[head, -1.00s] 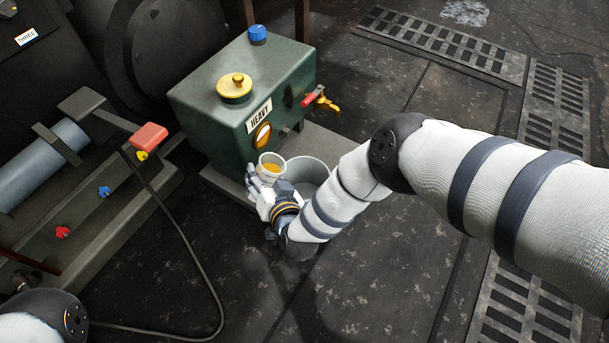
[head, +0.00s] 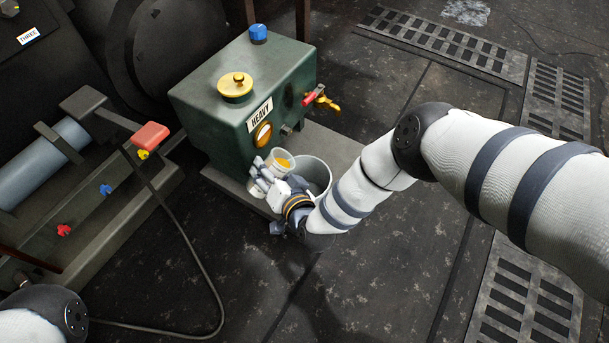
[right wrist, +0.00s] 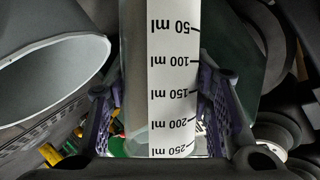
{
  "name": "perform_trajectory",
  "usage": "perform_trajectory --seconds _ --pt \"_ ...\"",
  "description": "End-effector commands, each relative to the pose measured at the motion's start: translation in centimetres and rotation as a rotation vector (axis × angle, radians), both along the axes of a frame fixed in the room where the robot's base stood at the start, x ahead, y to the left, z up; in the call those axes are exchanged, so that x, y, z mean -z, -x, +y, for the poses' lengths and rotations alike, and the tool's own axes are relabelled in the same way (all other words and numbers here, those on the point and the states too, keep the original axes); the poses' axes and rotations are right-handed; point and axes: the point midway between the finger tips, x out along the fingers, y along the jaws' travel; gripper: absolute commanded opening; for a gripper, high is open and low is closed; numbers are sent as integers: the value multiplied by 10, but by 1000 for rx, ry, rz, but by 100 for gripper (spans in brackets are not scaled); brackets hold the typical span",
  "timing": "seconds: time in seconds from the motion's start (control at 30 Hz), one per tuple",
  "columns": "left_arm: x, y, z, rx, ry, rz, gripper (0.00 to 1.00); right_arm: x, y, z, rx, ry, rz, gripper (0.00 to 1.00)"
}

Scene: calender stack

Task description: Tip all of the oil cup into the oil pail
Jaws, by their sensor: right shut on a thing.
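The oil cup (head: 275,154) is a pale cup with yellow oil in it, in front of the green tank. My right gripper (head: 266,180) is shut on its side. In the right wrist view, the cup's white ml scale (right wrist: 172,85) stands between the two purple-grey fingers (right wrist: 160,115). The oil pail (head: 321,170) is a wide grey open pail just right of the cup, partly hidden by my gripper and wrist. Its rim shows at the left of the right wrist view (right wrist: 106,52). The cup leans slightly toward the pail, with oil still inside. My left gripper is out of view.
The green tank (head: 222,117) marked HEAVY, with a red-and-yellow tap (head: 318,98), stands on a grey plinth (head: 335,146) behind the cup and pail. A machine bed with coloured knobs (head: 105,190) is at left. A hose (head: 205,265) lies on the floor.

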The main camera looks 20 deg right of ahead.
Motion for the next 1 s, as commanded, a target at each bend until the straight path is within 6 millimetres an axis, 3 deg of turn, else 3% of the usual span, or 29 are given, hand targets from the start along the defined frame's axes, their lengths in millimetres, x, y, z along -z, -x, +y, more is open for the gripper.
perform_trajectory --seconds 1.0 --pt "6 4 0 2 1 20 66 4 -1 -2 0 -137 -3 11"
